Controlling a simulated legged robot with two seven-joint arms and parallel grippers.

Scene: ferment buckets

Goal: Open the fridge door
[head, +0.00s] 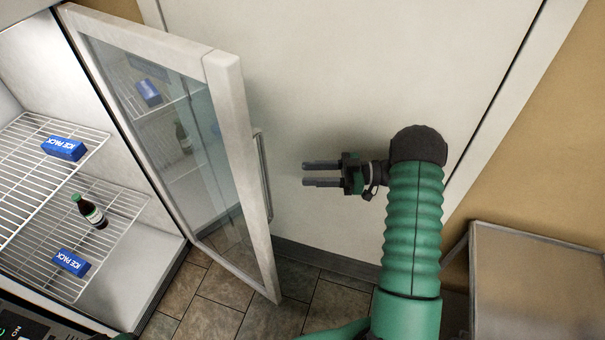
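The fridge door (239,140) has a white frame and a glass pane. It stands wide open, swung out to the right of the lit fridge interior (150,230). Its handle (263,178) is a thin vertical bar on the door's right side. My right gripper (306,174) is just right of the handle, apart from it and pointing left. Its two dark fingers are parallel with a gap between them, and nothing is held. My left gripper is not visible; only a small green and dark bit shows at the bottom left edge.
Wire shelves (30,190) hold blue ice packs (64,149) and a dark bottle (90,212). A pale wall panel or door (340,60) stands behind my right gripper. A metal-framed table or cart (540,270) is at the lower right. Tiled floor (225,288) is bare below the door.

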